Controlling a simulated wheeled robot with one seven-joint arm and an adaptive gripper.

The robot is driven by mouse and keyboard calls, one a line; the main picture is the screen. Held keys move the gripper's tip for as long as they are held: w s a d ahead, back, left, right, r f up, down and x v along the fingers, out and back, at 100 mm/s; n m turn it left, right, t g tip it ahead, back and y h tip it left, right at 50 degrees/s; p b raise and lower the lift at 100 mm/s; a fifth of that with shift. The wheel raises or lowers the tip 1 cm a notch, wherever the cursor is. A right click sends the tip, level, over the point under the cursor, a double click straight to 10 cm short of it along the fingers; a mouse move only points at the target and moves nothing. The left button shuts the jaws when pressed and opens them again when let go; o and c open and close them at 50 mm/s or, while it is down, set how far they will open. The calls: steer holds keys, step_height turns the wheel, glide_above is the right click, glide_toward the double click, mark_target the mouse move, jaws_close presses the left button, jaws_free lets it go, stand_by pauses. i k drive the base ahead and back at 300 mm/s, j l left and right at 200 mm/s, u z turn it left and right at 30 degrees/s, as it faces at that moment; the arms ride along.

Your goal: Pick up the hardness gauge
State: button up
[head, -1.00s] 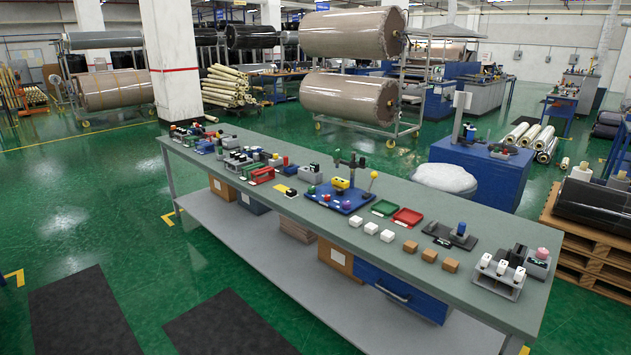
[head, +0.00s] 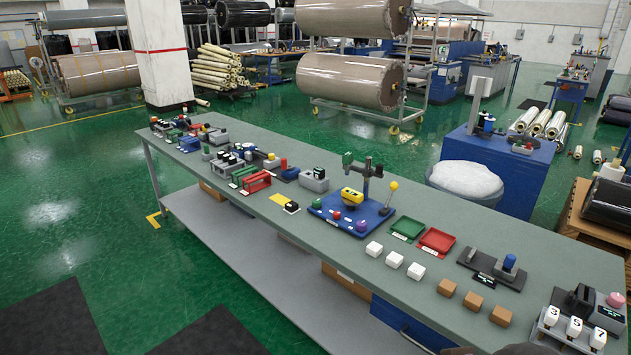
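A small yellow device with a dark face (head: 352,196), which looks like the hardness gauge, sits on a blue base board (head: 330,213) in the middle of the long table. Its markings are too small to read, so I cannot be certain of its identity. A dark post with a green-tipped arm (head: 366,178) stands on the board behind it. My gripper is not in view.
The long grey-green table (head: 300,245) holds many small items. Right of the board are a green tray (head: 405,229), a red tray (head: 436,241), white blocks (head: 394,259) and brown blocks (head: 473,301). A numbered block rack (head: 570,327) is at the near right. Green floor is open at left.

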mark_target(348, 156)
steer(key=i+j+z, duration=0.35)
steer(key=i+j, duration=0.35)
